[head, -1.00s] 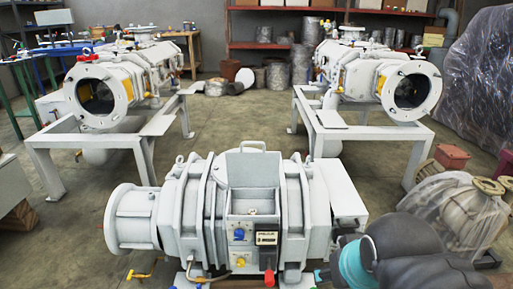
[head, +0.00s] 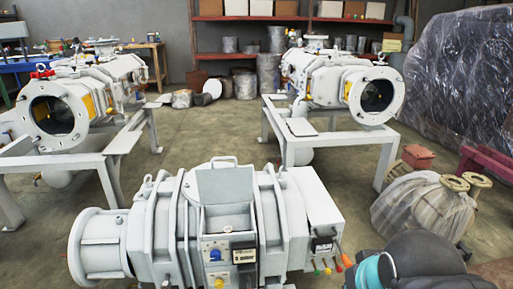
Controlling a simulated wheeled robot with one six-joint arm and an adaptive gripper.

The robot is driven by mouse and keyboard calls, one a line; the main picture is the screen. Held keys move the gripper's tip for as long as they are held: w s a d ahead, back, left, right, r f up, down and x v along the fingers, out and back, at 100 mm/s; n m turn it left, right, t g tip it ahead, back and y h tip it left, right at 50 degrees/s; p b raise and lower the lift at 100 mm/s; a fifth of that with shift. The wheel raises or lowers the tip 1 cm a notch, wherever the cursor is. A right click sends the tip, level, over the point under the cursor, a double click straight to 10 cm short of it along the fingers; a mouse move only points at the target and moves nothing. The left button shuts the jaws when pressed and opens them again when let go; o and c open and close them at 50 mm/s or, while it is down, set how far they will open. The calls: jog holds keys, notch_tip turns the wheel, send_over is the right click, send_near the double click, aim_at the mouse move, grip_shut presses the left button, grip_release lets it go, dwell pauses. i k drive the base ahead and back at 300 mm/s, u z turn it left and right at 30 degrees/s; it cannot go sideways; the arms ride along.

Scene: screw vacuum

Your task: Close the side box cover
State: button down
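A grey-white screw vacuum pump (head: 172,235) lies across the lower middle of the head view. At its centre is an open-topped box (head: 228,222). A flat cover (head: 225,186) with a loop handle stands raised at the back of this box, so the box is open. A second, closed-looking box (head: 312,200) sits on the pump's right side. I cannot tell from the picture which one the task names as the side box. My arm shows at the lower right, apart from the cover. My gripper is not in view.
Small coloured levers (head: 328,268) stick out below the right box. Two more pumps stand on white frames behind, at left (head: 52,115) and right (head: 375,95). A wrapped bundle (head: 425,210) is at right. Open floor (head: 215,130) lies between the frames.

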aim_at(223, 184)
jog(key=z, duration=1.7)
jog(key=k, duration=0.65)
jog(key=u, duration=1.95)
